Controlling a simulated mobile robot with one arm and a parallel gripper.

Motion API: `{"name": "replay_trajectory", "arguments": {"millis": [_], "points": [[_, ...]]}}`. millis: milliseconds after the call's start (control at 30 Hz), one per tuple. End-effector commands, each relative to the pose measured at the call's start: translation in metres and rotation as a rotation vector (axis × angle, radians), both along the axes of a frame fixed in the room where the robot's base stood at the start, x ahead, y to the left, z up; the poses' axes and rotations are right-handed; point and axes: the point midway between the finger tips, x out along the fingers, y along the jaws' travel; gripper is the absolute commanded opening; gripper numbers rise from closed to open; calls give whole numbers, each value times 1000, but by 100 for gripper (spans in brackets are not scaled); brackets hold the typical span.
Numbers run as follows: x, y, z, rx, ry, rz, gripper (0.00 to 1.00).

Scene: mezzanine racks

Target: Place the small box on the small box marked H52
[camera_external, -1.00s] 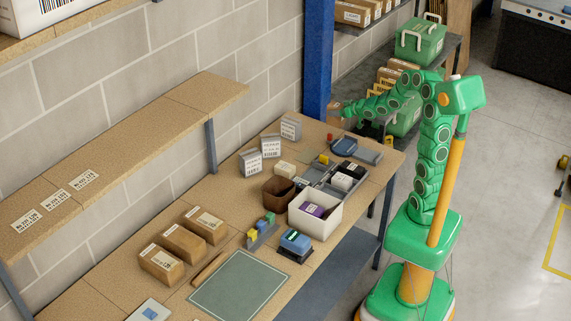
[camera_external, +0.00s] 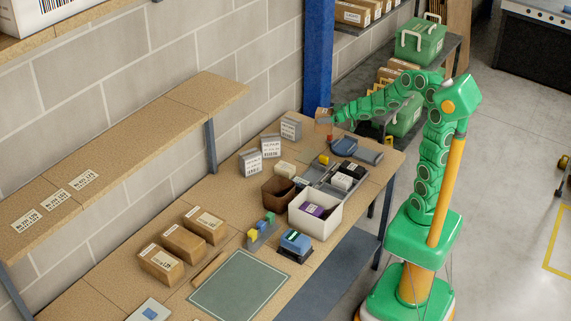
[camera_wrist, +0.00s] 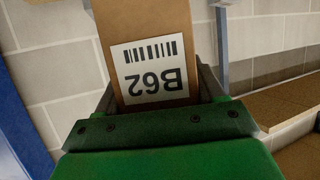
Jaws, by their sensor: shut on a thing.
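My gripper (camera_external: 334,117) is shut on a small brown box (camera_external: 322,115), held out near the blue post above the far end of the workbench. In the wrist view, the held box (camera_wrist: 150,25) sits between the jaws and has a white label reading B62, upside down. Three brown boxes stand in a row on the bench: a near one (camera_external: 161,263), a middle one (camera_external: 183,242) and a far one (camera_external: 206,225). Their labels are too small to read, so I cannot tell which box is marked H52.
On the workbench (camera_external: 125,270) stand grey labelled boxes (camera_external: 271,148), a white bin (camera_external: 315,222), a brown bin (camera_external: 272,193) and a green mat (camera_external: 240,287). The wall shelf (camera_external: 140,150) carries only flat labels. A blue post (camera_external: 318,60) stands close behind the held box.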

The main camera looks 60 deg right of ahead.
Motion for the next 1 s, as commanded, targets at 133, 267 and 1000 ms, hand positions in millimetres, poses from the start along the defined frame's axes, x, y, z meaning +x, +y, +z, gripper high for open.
{"name": "replay_trajectory", "arguments": {"millis": [133,267,1000], "points": [[-9,63,9,-6,-1,146,32],[-23,111,14,-4,-1,264,32],[-23,187,2,3,-1,449,32]]}}
